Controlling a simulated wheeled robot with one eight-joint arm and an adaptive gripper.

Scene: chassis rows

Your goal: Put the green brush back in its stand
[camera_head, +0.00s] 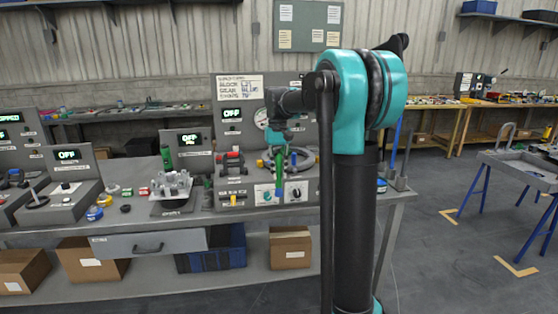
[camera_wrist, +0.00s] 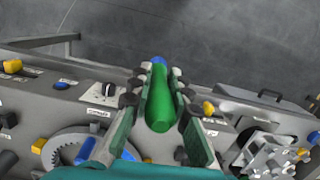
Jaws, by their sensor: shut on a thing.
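The green brush (camera_wrist: 160,108) is between the two fingers of my gripper (camera_wrist: 158,92) in the wrist view, its blue end pointing away from the wrist. In the head view my gripper (camera_head: 279,140) points down over the grey bench, and the brush (camera_head: 280,168) hangs upright below it, in front of the panel with knobs. My gripper is shut on the brush. A grey block (camera_head: 396,183) with an upright blue rod stands at the bench's right end, partly behind my arm. I cannot tell whether it is the brush's stand.
A clear fixture (camera_head: 172,184) and a green cylinder (camera_head: 166,158) stand left on the bench. A grey gear ring (camera_wrist: 75,143) lies below the gripper in the wrist view. Switch panels (camera_head: 70,182) line the bench. Open floor (camera_head: 455,240) lies to the right.

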